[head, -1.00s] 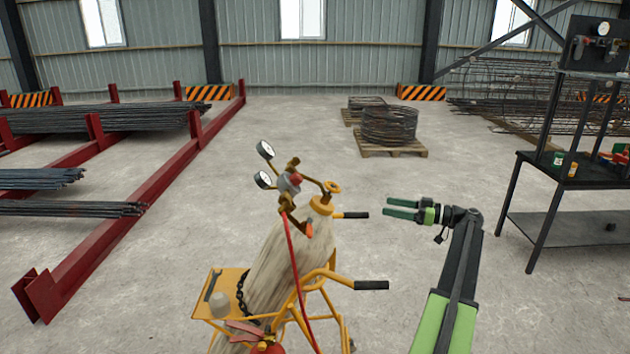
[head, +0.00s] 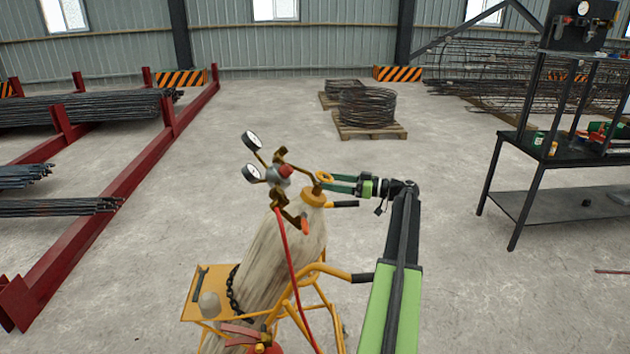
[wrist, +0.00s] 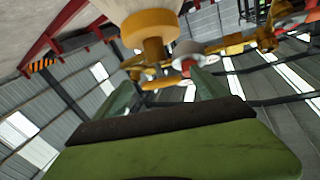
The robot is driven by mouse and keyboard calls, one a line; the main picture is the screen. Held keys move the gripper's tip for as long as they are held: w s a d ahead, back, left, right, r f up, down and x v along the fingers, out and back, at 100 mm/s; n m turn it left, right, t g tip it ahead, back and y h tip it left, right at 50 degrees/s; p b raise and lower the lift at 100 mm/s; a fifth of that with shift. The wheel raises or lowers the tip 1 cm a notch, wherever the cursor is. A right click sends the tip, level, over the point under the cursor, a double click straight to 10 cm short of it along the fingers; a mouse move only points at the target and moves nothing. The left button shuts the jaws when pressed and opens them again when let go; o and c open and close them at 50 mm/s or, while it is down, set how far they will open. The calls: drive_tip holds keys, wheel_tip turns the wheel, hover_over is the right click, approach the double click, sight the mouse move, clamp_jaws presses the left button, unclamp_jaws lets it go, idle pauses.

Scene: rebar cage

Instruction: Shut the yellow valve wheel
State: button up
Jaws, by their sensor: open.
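The yellow valve wheel (head: 324,177) is a small ring on top of the beige gas cylinder (head: 290,240), above its orange neck collar (head: 313,199). My gripper (head: 331,184) reaches it from the right, with green fingers open and tips at the wheel's right side. I cannot tell whether they touch it. The wrist view appears upside down: the orange collar (wrist: 150,26) is at the top, and yellow metal (wrist: 160,83) shows between the finger ends, probably the wheel. The fingers partly hide the wheel.
A brass regulator with two gauges (head: 250,157) and a red hose (head: 284,255) stands just left of the wheel. The yellow cart (head: 205,290) has a black-gripped handle (head: 362,278) below my arm. A black workbench (head: 520,150) stands right; open floor lies between.

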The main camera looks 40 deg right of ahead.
drive_tip(key=x, duration=0.7)
drive_tip(key=c, duration=1.4)
